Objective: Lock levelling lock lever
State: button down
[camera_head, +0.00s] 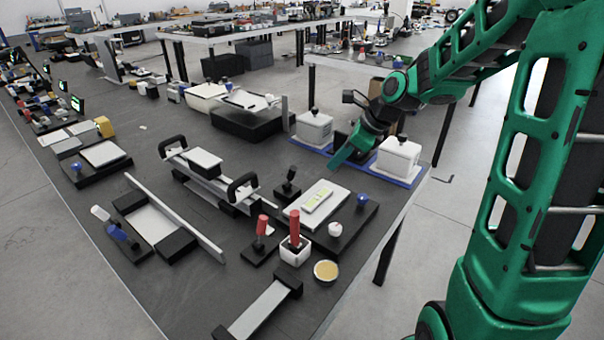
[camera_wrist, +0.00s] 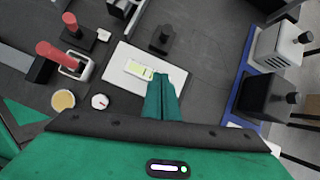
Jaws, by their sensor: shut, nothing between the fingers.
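A white plate (camera_head: 298,206) bears a yellow-green level-like insert (camera_head: 318,200), also visible in the wrist view (camera_wrist: 139,70). A black lever (camera_head: 289,184) stands at the plate's edge and shows in the wrist view (camera_wrist: 161,40). It may be the levelling lock lever; no label is readable. Two red-handled levers (camera_head: 294,228) (camera_head: 262,226) stand nearby, one in a white housing. My green gripper (camera_head: 336,163) is shut and empty, above the bench and apart from these levers. In the wrist view its fingertips (camera_wrist: 160,80) overlap the plate's edge.
A white dial (camera_head: 335,229), a blue knob (camera_head: 362,201) and a brass disc (camera_head: 326,271) surround the plate. A rail with black handles (camera_head: 243,187) lies left.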

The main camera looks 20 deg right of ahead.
aim_at(292, 173)
jog(key=shift+w+a, duration=0.15)
jog(key=shift+w, duration=0.05)
jog(key=x, duration=0.9)
jog(key=shift+a+f, duration=0.15)
jog(key=shift+f, duration=0.2)
jog(key=shift+w+a+r, duration=0.15)
jog(key=shift+w+a, duration=0.25)
jog(key=shift+a, duration=0.05)
jog(key=shift+w+a+r, duration=0.2)
jog(key=shift+w+a, duration=0.2)
jog(key=shift+a, duration=0.05)
jog(key=shift+w+a+r, duration=0.25)
jog(key=shift+w+a, duration=0.35)
